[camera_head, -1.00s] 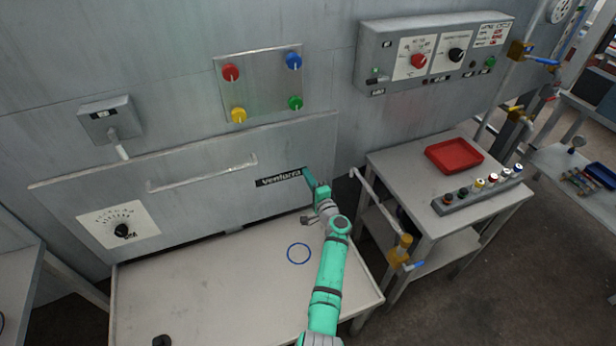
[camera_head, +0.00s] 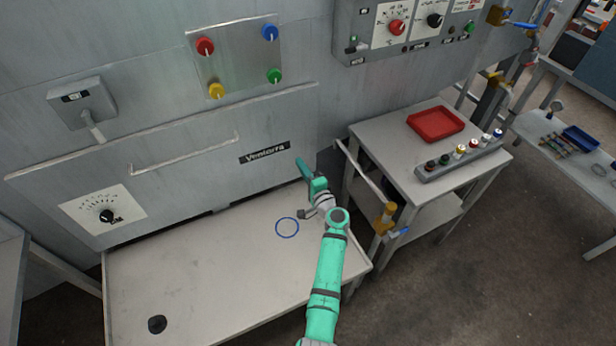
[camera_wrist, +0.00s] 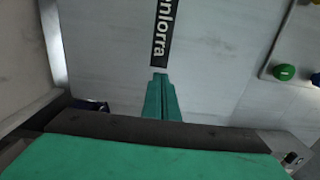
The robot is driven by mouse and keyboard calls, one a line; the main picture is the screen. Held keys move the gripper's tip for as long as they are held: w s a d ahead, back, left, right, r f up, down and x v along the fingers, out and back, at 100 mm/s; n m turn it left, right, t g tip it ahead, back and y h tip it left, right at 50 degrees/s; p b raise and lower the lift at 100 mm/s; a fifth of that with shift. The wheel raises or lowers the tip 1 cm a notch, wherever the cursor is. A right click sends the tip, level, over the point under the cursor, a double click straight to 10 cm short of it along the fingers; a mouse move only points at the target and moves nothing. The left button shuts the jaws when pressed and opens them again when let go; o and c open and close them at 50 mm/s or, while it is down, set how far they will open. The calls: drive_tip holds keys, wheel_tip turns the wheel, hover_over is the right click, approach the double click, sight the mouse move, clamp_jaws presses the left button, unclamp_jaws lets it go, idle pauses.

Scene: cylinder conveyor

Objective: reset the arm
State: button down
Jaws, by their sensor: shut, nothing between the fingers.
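My gripper (camera_head: 303,168) is at the end of the teal arm, above the right part of the pale table and in front of the grey machine panel with the "Ventorra" label (camera_head: 265,153). In the wrist view the teal fingers (camera_wrist: 160,85) are together, with nothing between them, and point toward the label (camera_wrist: 161,35). The arm is bent at the elbow and reaches forward over the table's right edge.
The pale table (camera_head: 200,270) carries a blue ring mark (camera_head: 287,227) and a dark round hole (camera_head: 157,324). To the right stands a side table (camera_head: 385,128) with a red tray (camera_head: 436,123) and a rack of several cylinders (camera_head: 460,160). A yellow valve pipe (camera_head: 386,217) stands between the tables.

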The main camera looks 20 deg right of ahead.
drive_tip(key=s+a+f+n+g+h, duration=0.15)
drive_tip(key=s+a+f, duration=0.3)
drive_tip(key=s, duration=0.65)
drive_tip(key=s+a+f+n+g+h, duration=0.1)
drive_tip(key=s+a+f+n, duration=0.3)
drive_tip(key=s, duration=0.6)
drive_tip(key=s+a+f+n+g+h, duration=0.1)
drive_tip(key=s+a+f+g, duration=0.15)
drive_tip(key=s+f, duration=0.6)
drive_tip(key=s+a+r+n, duration=0.2)
drive_tip(key=s+a+r, duration=0.15)
drive_tip(key=s, duration=0.45)
drive_tip(key=s+a+r+n, duration=0.25)
drive_tip(key=s+r, duration=0.25)
drive_tip(key=s, duration=0.3)
drive_tip(key=s+a+r+n+t+y, duration=0.1)
drive_tip(key=s+a+r+n, duration=0.2)
drive_tip(key=s+r, duration=0.2)
drive_tip(key=s+a+r+n+t+y, duration=0.1)
drive_tip(key=s+a+r+n, duration=0.2)
drive_tip(key=r, duration=0.7)
drive_tip(key=s+a, duration=0.1)
drive_tip(key=s, duration=0.1)
drive_tip(key=shift+s, duration=0.35)
drive_tip(key=shift+w+d, duration=0.1)
